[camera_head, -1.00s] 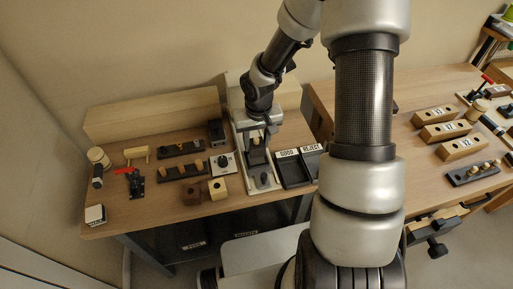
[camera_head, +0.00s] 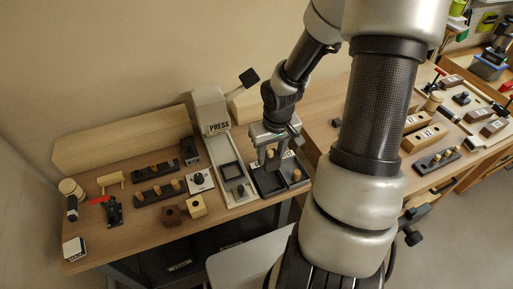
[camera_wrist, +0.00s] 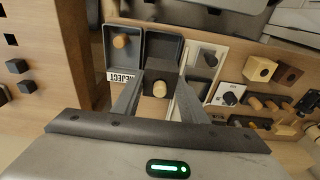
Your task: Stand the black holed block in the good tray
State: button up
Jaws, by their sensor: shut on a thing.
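My gripper (camera_head: 270,146) points down over the good tray (camera_head: 266,186). It is shut on the black holed block (camera_wrist: 163,75), which has a pale wooden peg standing in it. In the wrist view the block sits between the two fingers, with the good tray (camera_wrist: 163,46) beneath and around it. Whether the block touches the tray floor cannot be told. The good tray's label is mostly hidden by my gripper in the head view.
The reject tray (camera_wrist: 118,18) adjoins the good tray and holds a wooden peg (camera_wrist: 121,41). The press (camera_head: 213,126) stands to the left, its bed clear of my gripper. Several pegged black racks (camera_head: 158,192) and a pale holed block (camera_head: 196,206) lie further left.

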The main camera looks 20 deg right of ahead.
jog(key=shift+f+b, duration=2.85)
jog(key=shift+f, duration=0.25)
jog(key=shift+f+b, duration=1.45)
jog(key=shift+f, duration=0.5)
dwell(0.8)
jog(key=o, duration=1.1)
jog(key=shift+c, duration=1.4)
jog(key=shift+s+r+p, duration=0.25)
jog(key=shift+r+p, duration=1.4)
jog(key=shift+r, duration=0.15)
jog(key=shift+s+r+p, duration=0.2)
jog(key=shift+r+p, duration=1.45)
jog(key=shift+r, duration=0.1)
